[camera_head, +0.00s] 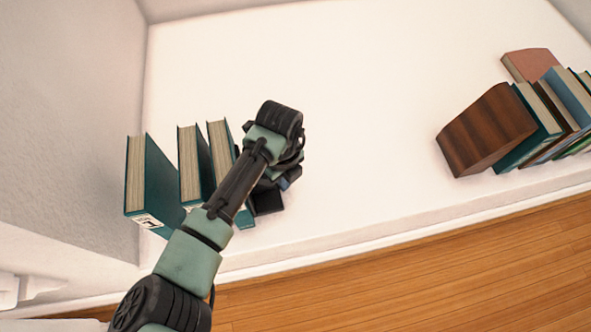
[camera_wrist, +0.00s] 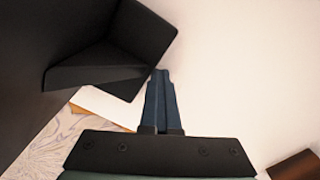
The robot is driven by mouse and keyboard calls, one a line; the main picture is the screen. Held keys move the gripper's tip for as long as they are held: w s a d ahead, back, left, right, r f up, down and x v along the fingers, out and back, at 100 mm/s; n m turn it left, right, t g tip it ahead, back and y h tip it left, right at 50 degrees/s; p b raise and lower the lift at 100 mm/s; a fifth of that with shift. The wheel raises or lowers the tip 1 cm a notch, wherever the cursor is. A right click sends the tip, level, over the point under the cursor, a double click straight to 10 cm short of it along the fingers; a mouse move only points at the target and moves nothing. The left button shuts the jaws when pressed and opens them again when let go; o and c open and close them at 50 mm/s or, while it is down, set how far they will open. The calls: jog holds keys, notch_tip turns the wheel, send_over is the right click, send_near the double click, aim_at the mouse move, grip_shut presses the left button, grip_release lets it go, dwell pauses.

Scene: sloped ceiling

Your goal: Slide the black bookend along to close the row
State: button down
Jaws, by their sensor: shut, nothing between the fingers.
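The black bookend (camera_head: 267,202) stands at the right end of a row of upright teal books (camera_head: 163,183) on the white shelf, partly hidden behind my arm. In the wrist view the black bookend (camera_wrist: 105,62) fills the upper left, with an upright part and a flat foot. My gripper (camera_wrist: 160,74) is shut and empty, its blue fingertips right beside the bookend's right edge; I cannot tell if they touch. In the head view my gripper (camera_head: 287,182) is low at the bookend's right side, mostly hidden by my wrist. Gaps show between some of the books.
A brown wooden block (camera_head: 487,130) stands at the right against a leaning group of books (camera_head: 556,105). The white shelf (camera_head: 370,90) between the two groups is bare. A grey wall (camera_head: 75,110) bounds the left. Wooden floor (camera_head: 430,265) lies beyond the front edge.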

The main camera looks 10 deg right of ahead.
aim_at(212, 176)
jog(key=shift+s+a+p, duration=0.15)
jog(key=shift+a+p, duration=0.2)
jog(key=shift+a, duration=3.7)
jog(key=shift+s+a+p, duration=0.15)
jog(key=shift+a+p, duration=0.2)
jog(key=shift+a, duration=3.65)
jog(key=shift+d+r+p, duration=0.1)
jog(key=shift+d+p, duration=0.35)
jog(key=shift+d, duration=0.6)
jog(key=shift+r, duration=0.1)
jog(key=r+p, duration=0.6)
jog(key=p, duration=0.1)
jog(key=r+p, duration=0.3)
jog(key=shift+d+r, duration=0.25)
jog(key=shift+r, duration=0.15)
jog(key=shift+f, duration=0.1)
